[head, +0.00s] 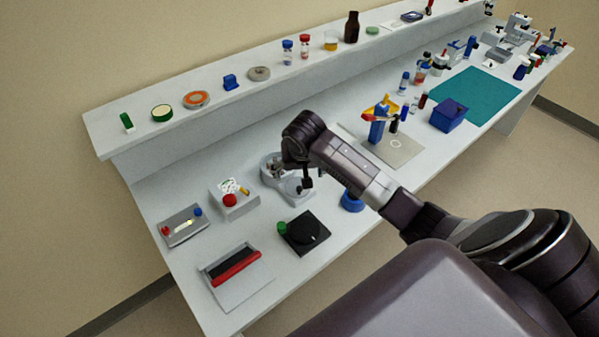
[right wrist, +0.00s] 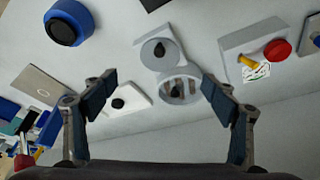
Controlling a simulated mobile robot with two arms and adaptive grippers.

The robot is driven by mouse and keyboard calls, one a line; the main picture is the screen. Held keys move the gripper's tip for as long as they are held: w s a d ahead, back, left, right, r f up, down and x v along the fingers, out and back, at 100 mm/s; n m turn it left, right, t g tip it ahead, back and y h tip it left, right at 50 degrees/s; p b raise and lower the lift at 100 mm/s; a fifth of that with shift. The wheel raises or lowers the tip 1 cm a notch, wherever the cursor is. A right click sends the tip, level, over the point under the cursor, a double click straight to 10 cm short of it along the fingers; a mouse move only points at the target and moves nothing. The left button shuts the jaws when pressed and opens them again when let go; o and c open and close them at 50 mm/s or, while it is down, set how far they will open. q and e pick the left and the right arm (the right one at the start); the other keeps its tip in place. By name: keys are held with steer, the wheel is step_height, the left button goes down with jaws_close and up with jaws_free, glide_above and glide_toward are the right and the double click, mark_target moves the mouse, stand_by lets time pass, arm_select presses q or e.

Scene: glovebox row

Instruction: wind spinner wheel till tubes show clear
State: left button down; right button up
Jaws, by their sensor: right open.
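The spinner is a light grey device with two round parts, on the bench near the middle of the head view. Its wheel (head: 297,190) carries a dark knob, and the wheel also shows in the right wrist view (right wrist: 158,54). Beside it is a round slotted bowl (right wrist: 179,87), partly hidden behind my gripper in the head view. I cannot make out whether any tubes are clear. My right gripper (right wrist: 160,82) is open and empty, pointing down above the spinner, its fingers spread either side of the bowl in the wrist view. My left gripper is not in view.
A blue round item (head: 352,202) sits to the right. A blue-and-yellow stand (head: 378,122) and a teal mat (head: 485,92) lie farther along.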

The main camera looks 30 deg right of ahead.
mark_target(300, 183)
steer(key=shift+s+r, duration=0.1)
steer(key=shift+r, duration=0.1)
steer(key=f+n+b, duration=0.1)
steer(key=n+b, duration=0.1)
steer(key=w+d+f+n+y+b, duration=0.1)
steer(key=n+b, duration=0.1)
steer(key=shift+w+d+f, duration=0.1)
steer(key=shift+f, duration=0.25)
steer(key=n+b, duration=0.1)
steer(key=d+f+n+y+b, duration=0.1)
steer(key=n, duration=0.1)
steer(key=d+n+y+b, duration=0.1)
steer(key=b, duration=0.1)
steer(key=shift+w+d+f+n, duration=0.15)
steer(key=shift+d+f+n, duration=0.1)
steer(key=shift+f+n, duration=0.05)
steer(key=shift+d+r+n+y+b, duration=0.1)
steer(key=shift+d+n+y+b, duration=0.2)
steer(key=shift+n+b, duration=0.15)
steer(key=shift+a, duration=0.15)
steer(key=p+x, duration=0.2)
steer(key=x, duration=0.4)
steer(key=shift+w, duration=0.2)
steer(key=shift+w+a+f+t, duration=0.15)
steer(key=shift+f+t, duration=0.15)
steer(key=shift+f, duration=0.3)
